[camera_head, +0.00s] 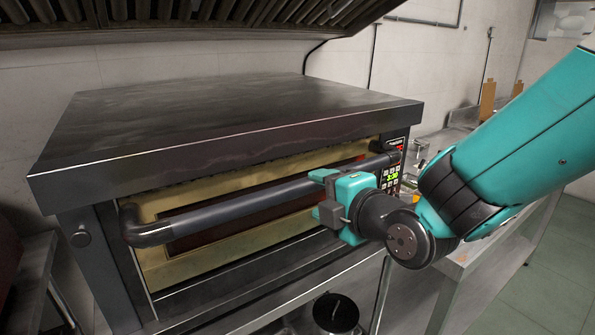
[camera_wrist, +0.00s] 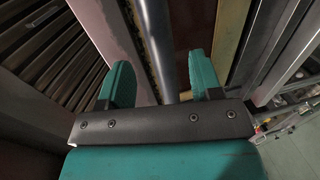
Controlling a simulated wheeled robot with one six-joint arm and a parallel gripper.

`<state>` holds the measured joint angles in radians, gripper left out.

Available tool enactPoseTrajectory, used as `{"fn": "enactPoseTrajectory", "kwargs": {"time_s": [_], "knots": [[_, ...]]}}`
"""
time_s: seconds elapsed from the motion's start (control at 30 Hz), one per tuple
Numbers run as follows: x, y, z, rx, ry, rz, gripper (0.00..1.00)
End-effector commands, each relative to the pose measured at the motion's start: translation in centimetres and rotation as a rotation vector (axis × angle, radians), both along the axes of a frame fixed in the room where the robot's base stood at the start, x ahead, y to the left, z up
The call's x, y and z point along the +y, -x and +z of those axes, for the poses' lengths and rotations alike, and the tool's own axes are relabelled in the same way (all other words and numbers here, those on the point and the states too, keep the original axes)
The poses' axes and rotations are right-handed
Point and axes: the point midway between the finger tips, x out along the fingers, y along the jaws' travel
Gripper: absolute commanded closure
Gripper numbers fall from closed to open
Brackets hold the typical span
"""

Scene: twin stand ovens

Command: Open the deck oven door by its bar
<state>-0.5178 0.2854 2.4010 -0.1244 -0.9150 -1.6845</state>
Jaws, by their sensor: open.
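The deck oven (camera_head: 230,110) stands in the middle of the head view, with a dark top and a yellowish door (camera_head: 160,275) on its front. The door looks closed. A dark horizontal bar (camera_head: 230,208) runs across the door, bent in at its ends. My gripper (camera_head: 322,195) is at the right part of the bar, its teal fingers pointing at it. In the wrist view the bar (camera_wrist: 157,45) runs between the two open fingers (camera_wrist: 159,88). Whether either finger touches the bar is not clear. The gripper body hides part of the bar and door.
A control panel (camera_head: 391,176) with a lit display is right of the bar, close to my gripper. A slatted hood (camera_head: 200,15) hangs above the oven. A dark pot (camera_head: 336,313) stands below. A metal counter (camera_head: 510,235) is at right, with open floor (camera_head: 560,270) beyond.

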Motion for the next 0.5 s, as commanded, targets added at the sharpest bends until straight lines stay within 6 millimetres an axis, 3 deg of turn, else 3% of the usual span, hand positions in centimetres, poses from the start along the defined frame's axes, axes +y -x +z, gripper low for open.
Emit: {"fn": "enactPoseTrajectory", "kwargs": {"time_s": [0.2,0.5], "knots": [[2.5,-3.8,-0.6,0.002,0.001,0.000,0.41],[4.3,-6.4,-1.5,0.001,0.001,0.000,0.41]]}}
